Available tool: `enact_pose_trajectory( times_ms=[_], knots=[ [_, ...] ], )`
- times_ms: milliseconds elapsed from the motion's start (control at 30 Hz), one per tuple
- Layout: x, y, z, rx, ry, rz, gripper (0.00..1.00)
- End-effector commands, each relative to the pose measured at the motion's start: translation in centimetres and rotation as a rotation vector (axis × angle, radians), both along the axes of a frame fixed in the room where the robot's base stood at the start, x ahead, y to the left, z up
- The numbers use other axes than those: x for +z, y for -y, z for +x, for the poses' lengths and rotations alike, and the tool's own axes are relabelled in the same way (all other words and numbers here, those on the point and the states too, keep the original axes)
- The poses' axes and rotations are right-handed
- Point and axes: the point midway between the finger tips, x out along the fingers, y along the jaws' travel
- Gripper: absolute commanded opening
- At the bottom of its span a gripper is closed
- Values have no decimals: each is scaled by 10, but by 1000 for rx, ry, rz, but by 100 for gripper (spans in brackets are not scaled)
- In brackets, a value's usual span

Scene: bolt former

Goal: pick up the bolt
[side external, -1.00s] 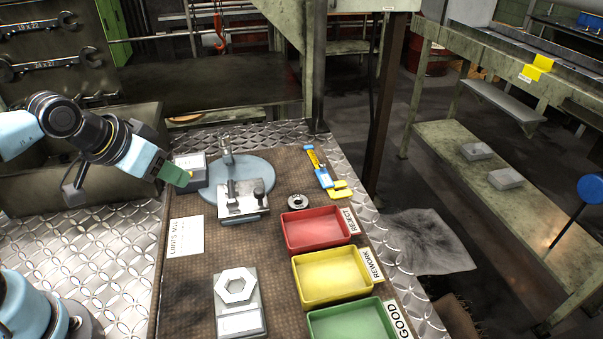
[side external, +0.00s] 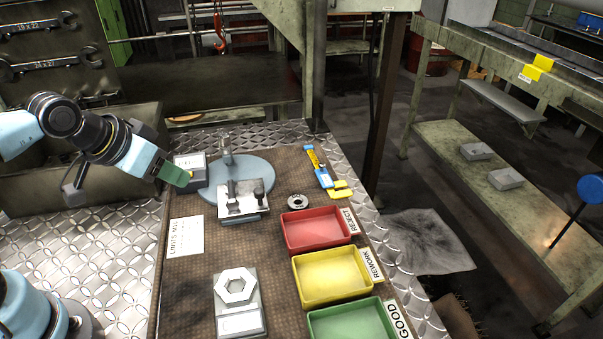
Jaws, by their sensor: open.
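A metal fixture block (side external: 238,208) stands at the front edge of a round blue-grey base (side external: 262,172). A small dark upright piece with a wider top (side external: 260,189) stands on its right part and looks like the bolt, but it is too small to be sure. Another dark upright piece (side external: 232,188) stands to its left.
Red (side external: 317,247), yellow (side external: 300,287) and green (side external: 320,324) trays line the right side of the brown mat (side external: 185,290). A metal ring (side external: 298,202), a blue-and-yellow tool (side external: 319,167), a hexagonal gauge (side external: 237,287) and a printed card (side external: 186,237) lie around. A post (side external: 227,150) rises behind the fixture.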

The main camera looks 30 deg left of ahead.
Motion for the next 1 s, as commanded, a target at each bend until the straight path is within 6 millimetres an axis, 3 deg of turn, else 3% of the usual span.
enact_pose_trajectory(
  times_ms=[433,800,1000],
  knots=[
    [0,0,0,0,0,0,42],
    [0,0,0,0,0,0,98],
    [0,0,0,0,0,0,100]
  ],
)
